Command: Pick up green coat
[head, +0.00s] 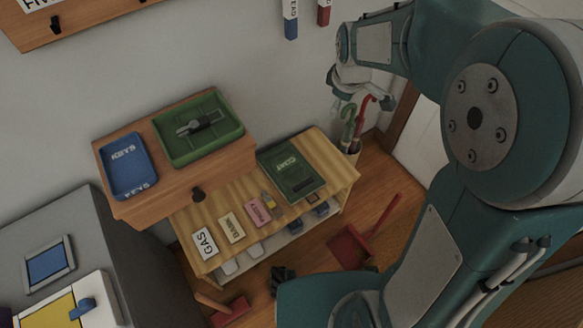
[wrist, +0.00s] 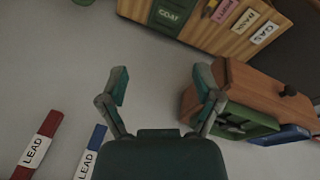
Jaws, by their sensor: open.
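The green coat (head: 292,171) is a flat, folded dark green piece with a "COAT" label. It lies on the right part of the light wooden shelf unit's top (head: 335,172) in the head view. In the wrist view the coat (wrist: 168,14) shows at the top edge, partly cut off. My gripper (head: 363,94) is up near the wall, above and to the right of the coat, apart from it. In the wrist view my gripper (wrist: 161,84) has its two fingers spread, with only wall between them.
A wooden drawer box (head: 178,180) left of the coat holds a blue keys tray (head: 128,165) and a green tray (head: 198,127). Label cards, including the gas card (head: 205,244), line the shelf front. Umbrella handles (head: 348,128) rise below my gripper. Leads (head: 290,20) hang on the wall.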

